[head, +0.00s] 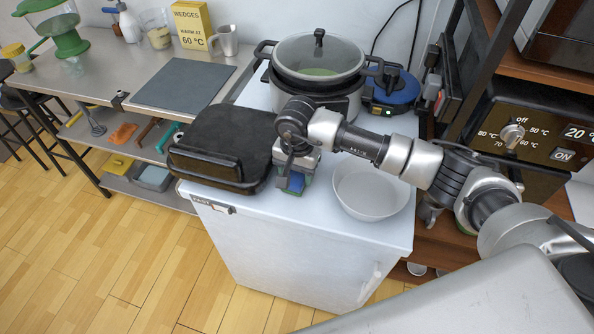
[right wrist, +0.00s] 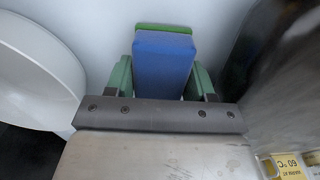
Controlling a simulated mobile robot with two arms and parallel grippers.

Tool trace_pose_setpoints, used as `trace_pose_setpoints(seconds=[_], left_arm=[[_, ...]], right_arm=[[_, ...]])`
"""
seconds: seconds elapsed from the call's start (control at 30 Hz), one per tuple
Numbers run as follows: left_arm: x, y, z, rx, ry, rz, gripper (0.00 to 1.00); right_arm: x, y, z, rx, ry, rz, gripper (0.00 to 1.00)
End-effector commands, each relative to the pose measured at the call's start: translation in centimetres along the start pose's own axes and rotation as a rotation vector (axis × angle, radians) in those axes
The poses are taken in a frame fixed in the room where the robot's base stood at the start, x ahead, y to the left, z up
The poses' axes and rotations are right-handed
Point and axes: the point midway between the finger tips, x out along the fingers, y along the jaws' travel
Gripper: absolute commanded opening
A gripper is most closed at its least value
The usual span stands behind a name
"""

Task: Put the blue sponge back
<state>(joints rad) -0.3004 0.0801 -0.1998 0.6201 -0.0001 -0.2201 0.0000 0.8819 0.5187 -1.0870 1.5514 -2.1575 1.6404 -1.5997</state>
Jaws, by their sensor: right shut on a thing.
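The blue sponge (head: 296,184) has a green layer on one side, seen at its far end in the right wrist view (right wrist: 163,62). My right gripper (head: 292,179) is shut on it, with a green finger on each side of the sponge in the right wrist view (right wrist: 161,80). The gripper points down over the white cabinet top (head: 270,215), between the black appliance and the white bowl. I cannot tell whether the sponge touches the cabinet top. My left gripper is not in view.
A black lidded appliance (head: 222,140) is close on the left, and a white bowl (head: 372,207) close on the right. A lidded pot (head: 330,102) and a blue round device (head: 396,92) stand behind. The front strip of the cabinet top is clear.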

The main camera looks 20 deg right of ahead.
Motion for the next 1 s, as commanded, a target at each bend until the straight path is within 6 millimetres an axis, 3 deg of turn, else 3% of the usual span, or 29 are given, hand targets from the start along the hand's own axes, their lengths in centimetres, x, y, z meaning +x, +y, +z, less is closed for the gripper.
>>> trace_pose_setpoints(seconds=[0.6, 0.63, 0.8, 1.0], left_arm=[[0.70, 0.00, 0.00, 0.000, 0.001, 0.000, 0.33], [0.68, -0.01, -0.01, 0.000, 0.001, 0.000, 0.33], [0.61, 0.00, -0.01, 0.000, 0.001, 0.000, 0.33], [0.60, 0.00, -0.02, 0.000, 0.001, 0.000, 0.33]], right_arm=[[0.63, 0.01, -0.02, 0.000, 0.000, 0.000, 0.16], [0.60, 0.01, -0.02, 0.000, 0.000, 0.000, 0.56], [0.55, 0.01, -0.01, 0.000, 0.000, 0.000, 0.82], [0.55, 0.01, -0.01, 0.000, 0.000, 0.000, 0.84]])
